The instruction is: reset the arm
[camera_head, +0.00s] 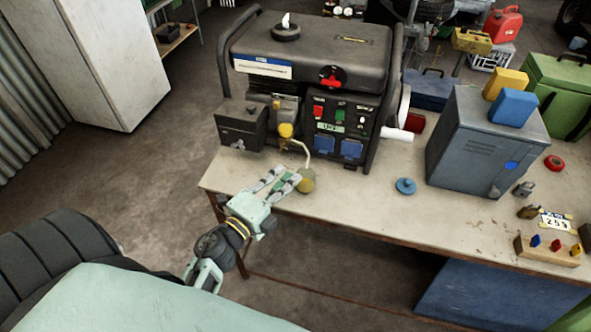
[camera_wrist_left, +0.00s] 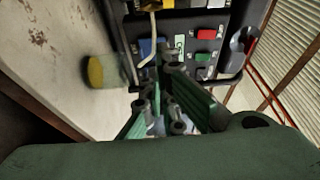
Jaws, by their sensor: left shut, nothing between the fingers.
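My left gripper (camera_head: 284,179) is in front of the generator at the table's front edge, its fingers pointing toward the generator's lower left. It is shut with nothing between the fingers. In the left wrist view the gripper (camera_wrist_left: 165,85) points at the generator's panel. The black generator (camera_head: 310,70) stands on the workbench (camera_head: 350,205). My right gripper is not in view.
A grey metal box (camera_head: 472,150) stands right of the generator with a blue and a yellow block on top. A blue disc (camera_head: 405,186) lies between them. A small wooden block with coloured keys (camera_head: 547,250) sits at the front right. Floor left of the bench (camera_head: 130,190) is clear.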

